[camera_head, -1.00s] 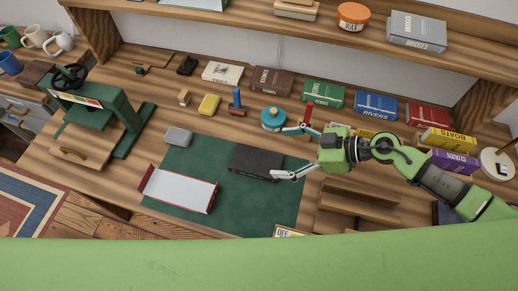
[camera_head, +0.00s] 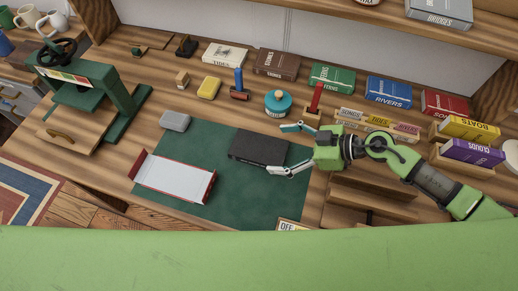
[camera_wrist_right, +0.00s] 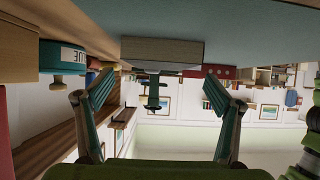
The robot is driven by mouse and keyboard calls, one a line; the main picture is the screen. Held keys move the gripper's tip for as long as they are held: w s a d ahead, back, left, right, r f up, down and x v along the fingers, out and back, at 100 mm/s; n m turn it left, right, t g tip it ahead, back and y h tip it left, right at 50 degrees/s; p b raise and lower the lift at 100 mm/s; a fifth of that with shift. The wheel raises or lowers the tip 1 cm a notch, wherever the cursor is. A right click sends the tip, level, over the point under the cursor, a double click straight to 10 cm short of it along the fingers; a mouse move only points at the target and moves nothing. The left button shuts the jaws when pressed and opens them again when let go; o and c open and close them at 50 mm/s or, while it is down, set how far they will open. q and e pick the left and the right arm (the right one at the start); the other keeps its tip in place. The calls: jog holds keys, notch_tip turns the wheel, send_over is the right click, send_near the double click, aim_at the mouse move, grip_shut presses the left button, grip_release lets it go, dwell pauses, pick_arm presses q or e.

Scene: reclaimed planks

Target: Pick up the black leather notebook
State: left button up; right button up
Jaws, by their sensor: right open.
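The black leather notebook (camera_head: 258,147) lies flat on the green cutting mat on the workbench. My right gripper (camera_head: 279,149) is open at the notebook's right end, its fingers pointing left. One fingertip shows beyond the back edge and the other by the front right corner. In the right wrist view, which is upside down, the notebook (camera_wrist_right: 162,52) shows end-on ahead, between the two spread fingers (camera_wrist_right: 160,88). I see no grip on it. My left gripper is not in view.
A white tray with red ends (camera_head: 174,178) and a grey block (camera_head: 175,121) lie left of the notebook. A teal jar (camera_head: 278,104) and a red-handled tool (camera_head: 315,102) stand behind the gripper. Books line the back. Bare mat (camera_head: 245,200) lies in front.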

aim_at(262, 148)
jog(key=x, duration=0.5)
jog(key=shift+w+a+f, duration=0.1)
jog(key=shift+a+f, duration=0.05)
jog(key=shift+a, duration=0.1)
jog(key=c, duration=1.3)
jog(key=shift+c, duration=0.2)
